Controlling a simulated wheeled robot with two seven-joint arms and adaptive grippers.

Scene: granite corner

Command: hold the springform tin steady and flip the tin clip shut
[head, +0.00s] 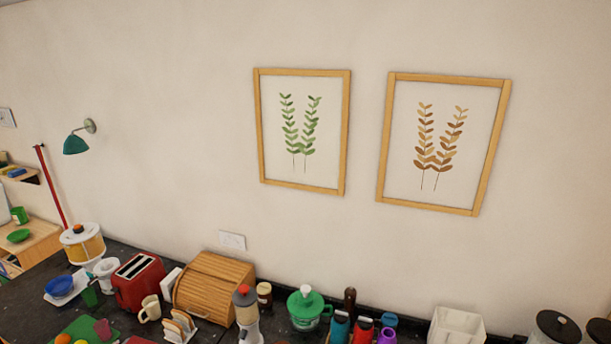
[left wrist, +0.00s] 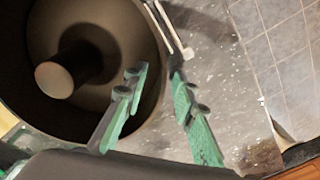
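The springform tin (left wrist: 115,28) shows in the left wrist view as a dark round pan with a central tube (left wrist: 55,80), seen from above and cut off at the left. A pale metal piece, apparently the tin clip (left wrist: 172,30), sits at the tin's right side; I cannot tell how far it stands out. My left gripper (left wrist: 157,68) has green finger pads and is open. In the picture one finger overlaps the tin's inside and the other lies outside its wall, with the rim between them. Contact is unclear. The head view shows neither tin nor grippers.
The head view looks mostly at the wall, with a red toaster (head: 139,282), a wooden bread box (head: 214,287), a green-lidded jar (head: 305,308) and a white bin (head: 456,326) along the back of the counter. Grey speckled counter (left wrist: 225,95) is clear right of the tin.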

